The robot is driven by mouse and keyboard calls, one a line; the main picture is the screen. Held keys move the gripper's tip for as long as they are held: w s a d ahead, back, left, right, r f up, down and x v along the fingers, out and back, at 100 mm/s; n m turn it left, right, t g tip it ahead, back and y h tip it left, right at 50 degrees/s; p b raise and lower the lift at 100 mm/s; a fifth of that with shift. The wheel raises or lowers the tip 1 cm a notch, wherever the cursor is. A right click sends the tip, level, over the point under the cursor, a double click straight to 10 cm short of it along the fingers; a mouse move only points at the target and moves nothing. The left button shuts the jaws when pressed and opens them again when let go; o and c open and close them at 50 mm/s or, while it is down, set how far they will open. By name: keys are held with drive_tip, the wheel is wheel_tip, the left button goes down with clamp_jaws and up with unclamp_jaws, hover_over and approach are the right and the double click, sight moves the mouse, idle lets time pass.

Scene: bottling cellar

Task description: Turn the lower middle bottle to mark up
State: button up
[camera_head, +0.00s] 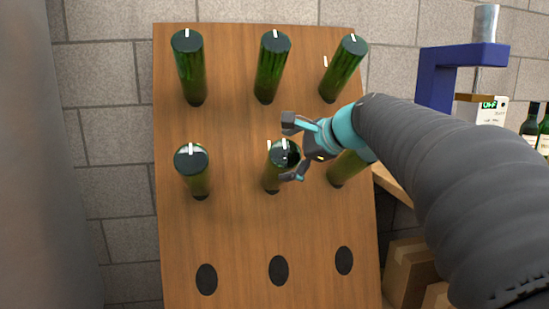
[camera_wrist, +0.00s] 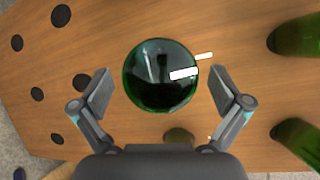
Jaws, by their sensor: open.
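The lower middle bottle (camera_head: 272,178) is green and sticks out of the wooden board, its dark round base facing out. My gripper (camera_head: 291,150) is open at this base, one finger above it and one below in the head view. In the wrist view the base (camera_wrist: 150,88) lies between and ahead of the open fingers (camera_wrist: 161,92), with a gap on both sides. A white mark (camera_wrist: 184,73) on the base points right, roughly toward a white mark (camera_wrist: 204,56) on the board. In the head view the base mark (camera_head: 285,145) is near the top.
The board (camera_head: 240,230) holds several other bottles, including lower left (camera_head: 197,180) and lower right (camera_head: 345,168), the latter partly behind my gripper. Three empty holes, including the middle one (camera_head: 278,270), lie below. A blue stand (camera_head: 437,80) and cardboard boxes (camera_head: 410,270) are at right.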

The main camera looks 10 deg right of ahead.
drive_tip(key=v, duration=0.9)
drive_tip(key=s+d+f+n+g+h, duration=0.1)
drive_tip(key=s+f+n+g+h, duration=0.2)
drive_tip(key=f, duration=0.5)
drive_tip(key=s+d+f+n+h, duration=0.1)
drive_tip(key=s+d+f+n, duration=0.2)
drive_tip(key=f, duration=0.5)
drive_tip(key=s+a+f+n+g+h, duration=0.1)
drive_tip(key=s+a+f+n, duration=0.3)
drive_tip(key=s+f, duration=0.3)
drive_tip(key=s+a+f+n+g+h, duration=0.1)
drive_tip(key=s+a+f+n, duration=0.3)
drive_tip(key=s+f+n, duration=0.3)
drive_tip(key=shift+s+a+h, duration=0.3)
drive_tip(key=shift+s, duration=0.65)
